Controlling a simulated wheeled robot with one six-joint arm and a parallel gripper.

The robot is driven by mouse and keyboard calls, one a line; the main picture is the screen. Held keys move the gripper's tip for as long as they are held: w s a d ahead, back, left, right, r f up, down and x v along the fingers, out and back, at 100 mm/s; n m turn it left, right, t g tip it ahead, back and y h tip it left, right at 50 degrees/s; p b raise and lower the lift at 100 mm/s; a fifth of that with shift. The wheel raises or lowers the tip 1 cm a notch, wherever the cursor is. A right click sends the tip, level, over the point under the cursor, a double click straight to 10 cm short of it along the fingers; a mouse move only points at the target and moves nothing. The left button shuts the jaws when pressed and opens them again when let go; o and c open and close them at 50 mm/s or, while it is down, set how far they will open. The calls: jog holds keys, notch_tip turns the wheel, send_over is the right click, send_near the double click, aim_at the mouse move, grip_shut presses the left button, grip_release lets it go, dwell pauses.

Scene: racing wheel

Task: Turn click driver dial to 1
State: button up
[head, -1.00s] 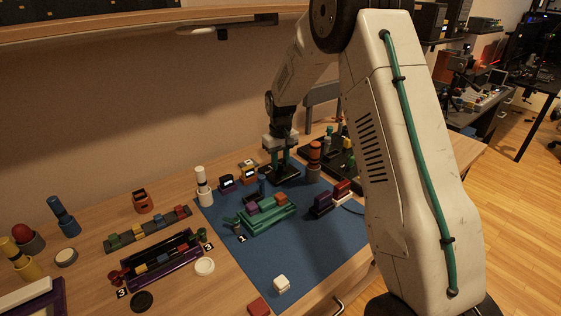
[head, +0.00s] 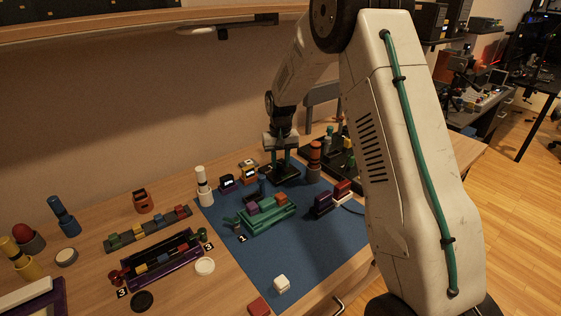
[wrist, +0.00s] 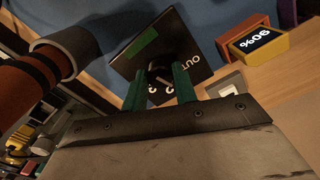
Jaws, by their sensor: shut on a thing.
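My gripper (head: 281,156) reaches down over a black square plate (head: 285,176) at the back of the blue mat. In the wrist view my gripper (wrist: 159,93) has its two green fingers shut on a small black dial (wrist: 158,73) that stands up from the plate. The plate (wrist: 187,43) carries a green patch and the letters "OUT". White marks show by the dial's base between the fingers. The fingers hide part of the dial, and I cannot read its setting.
An orange display box reading 90% (wrist: 256,44) stands beside the plate. An orange-and-black cylinder (head: 314,158) stands close to the right of my gripper. A green rack with coloured blocks (head: 268,215) lies in front. The front of the blue mat (head: 250,262) is mostly clear.

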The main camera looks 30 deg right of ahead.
aim_at(281, 163)
jog(key=o, duration=1)
jog(key=shift+r, duration=0.15)
notch_tip(281, 163, up, 8)
jog(key=shift+f, duration=0.2)
jog(key=s+a+r+n, duration=0.1)
jog(key=s+a+r, duration=0.2)
jog(key=s, duration=1.1)
jog(key=s+a+r+n+t, duration=0.1)
jog(key=s+a+r, duration=0.2)
jog(key=s, duration=1.1)
jog(key=s+a+r, duration=0.3)
jog(key=s+r, duration=0.5)
jog(key=s, duration=0.7)
jog(key=shift+n, duration=0.4)
